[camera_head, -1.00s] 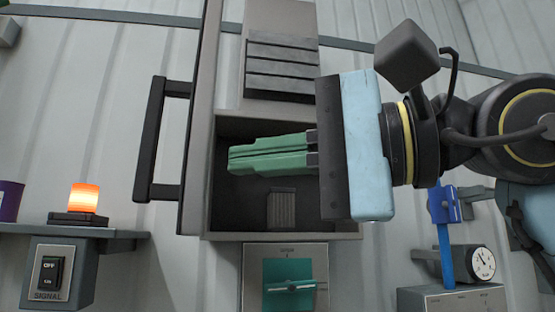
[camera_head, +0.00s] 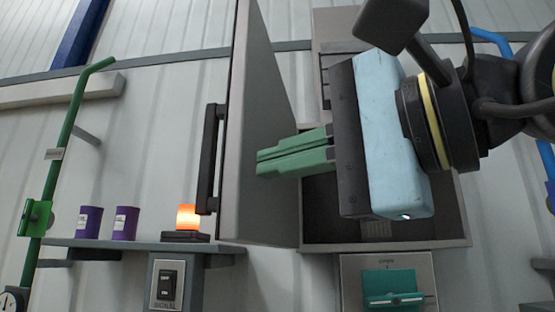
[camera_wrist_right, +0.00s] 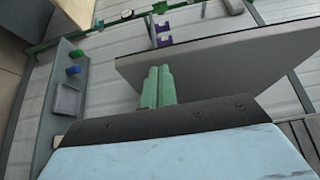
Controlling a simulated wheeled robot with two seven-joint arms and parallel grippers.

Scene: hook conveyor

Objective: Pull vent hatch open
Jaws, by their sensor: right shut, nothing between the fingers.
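The vent hatch (camera_head: 268,125) is a grey panel hinged on the left side of a grey box (camera_head: 458,215). It stands swung out, with the box's dark inside showing. Its black bar handle (camera_head: 208,160) is on the hatch's left face. My right gripper (camera_head: 262,165) has green fingers, shut and empty. The fingertips point left, at the inner face of the hatch, in front of the box opening. My left gripper is not in view.
A shelf (camera_head: 100,244) at left holds two purple cups (camera_head: 107,223) and a lit orange lamp (camera_head: 188,220). A switch box (camera_head: 176,283) hangs below it. A teal knob panel (camera_head: 392,287) is under the box. A green pipe (camera_head: 70,140) stands far left.

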